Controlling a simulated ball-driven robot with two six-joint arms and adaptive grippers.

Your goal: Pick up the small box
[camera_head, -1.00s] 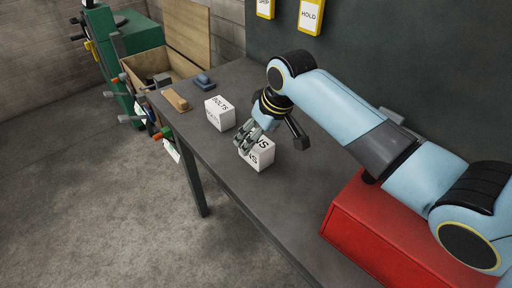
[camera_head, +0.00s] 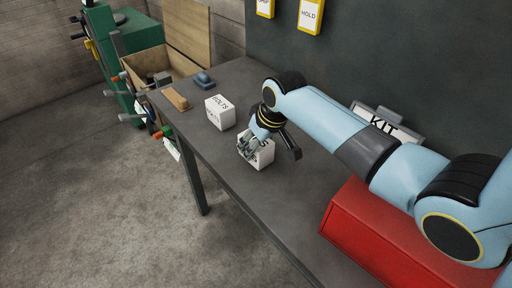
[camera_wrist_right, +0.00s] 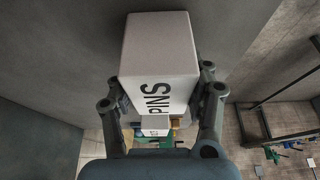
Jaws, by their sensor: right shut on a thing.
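The small white box marked PINS (camera_head: 265,158) is at the middle of the dark workbench (camera_head: 234,168). My right gripper (camera_head: 247,151) reaches down onto it from above and is shut on it. In the right wrist view the box (camera_wrist_right: 160,55) sits between the two fingers, its lettering facing the camera. I cannot tell whether it touches the bench top or is slightly above it. A second white box, marked BOLTS (camera_head: 219,114), stands on the bench to the left of it. My left gripper is not in view.
A red case (camera_head: 375,228) stands at the bench's near right. A brown block (camera_head: 175,99) and a blue object (camera_head: 204,79) lie at the far end. A wooden crate (camera_head: 150,62) is beyond the bench.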

